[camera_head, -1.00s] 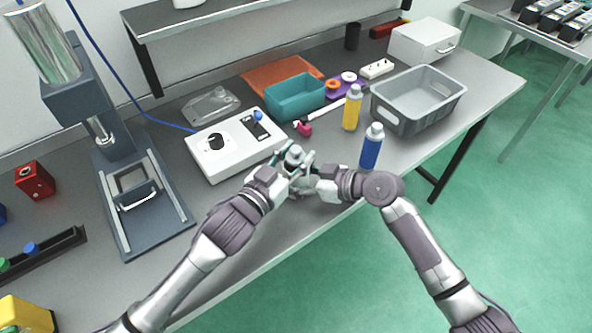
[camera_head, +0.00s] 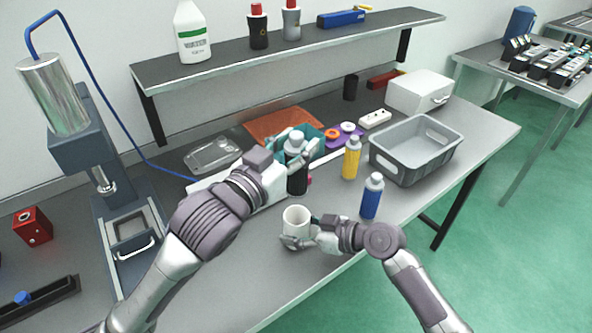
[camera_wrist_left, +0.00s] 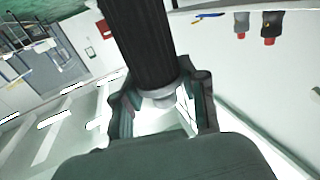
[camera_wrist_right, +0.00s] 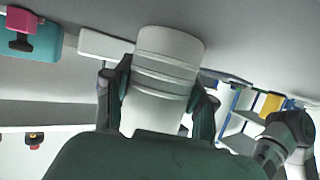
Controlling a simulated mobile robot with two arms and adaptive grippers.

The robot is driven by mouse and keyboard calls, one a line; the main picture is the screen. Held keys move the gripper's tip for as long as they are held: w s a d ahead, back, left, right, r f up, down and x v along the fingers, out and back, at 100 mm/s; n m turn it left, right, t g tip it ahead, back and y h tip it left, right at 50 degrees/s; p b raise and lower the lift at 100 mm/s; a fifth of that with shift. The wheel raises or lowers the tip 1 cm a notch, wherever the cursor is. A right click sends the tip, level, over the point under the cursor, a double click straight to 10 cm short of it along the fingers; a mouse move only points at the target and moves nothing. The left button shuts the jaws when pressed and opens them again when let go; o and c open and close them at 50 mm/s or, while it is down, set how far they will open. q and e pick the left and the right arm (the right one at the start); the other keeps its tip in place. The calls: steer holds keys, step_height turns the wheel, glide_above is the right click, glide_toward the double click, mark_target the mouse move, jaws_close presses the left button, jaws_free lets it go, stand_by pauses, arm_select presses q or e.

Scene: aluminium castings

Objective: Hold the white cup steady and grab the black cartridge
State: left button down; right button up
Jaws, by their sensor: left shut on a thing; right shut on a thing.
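The white cup (camera_head: 296,221) is near the front edge of the workbench, upright, with its open mouth facing up. My right gripper (camera_head: 296,240) is shut on it from the right side. In the right wrist view the cup (camera_wrist_right: 165,75) sits between the two fingers. The black cartridge (camera_head: 298,180) with its pale cap is held upright above and behind the cup. My left gripper (camera_head: 290,163) is shut on it. In the left wrist view the black ribbed cartridge (camera_wrist_left: 145,45) stands between the fingers. The cartridge is clear of the cup.
A blue bottle (camera_head: 372,196) and a yellow bottle (camera_head: 352,158) stand right of the cup. The grey bin (camera_head: 416,150) is further right. A teal tray (camera_head: 313,142) is partly hidden behind my left gripper. A press (camera_head: 92,150) stands at the left.

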arm_select(q)
steer(key=shift+r, duration=0.95)
arm_select(e)
steer(key=o, duration=1.3)
steer(key=shift+d, duration=0.1)
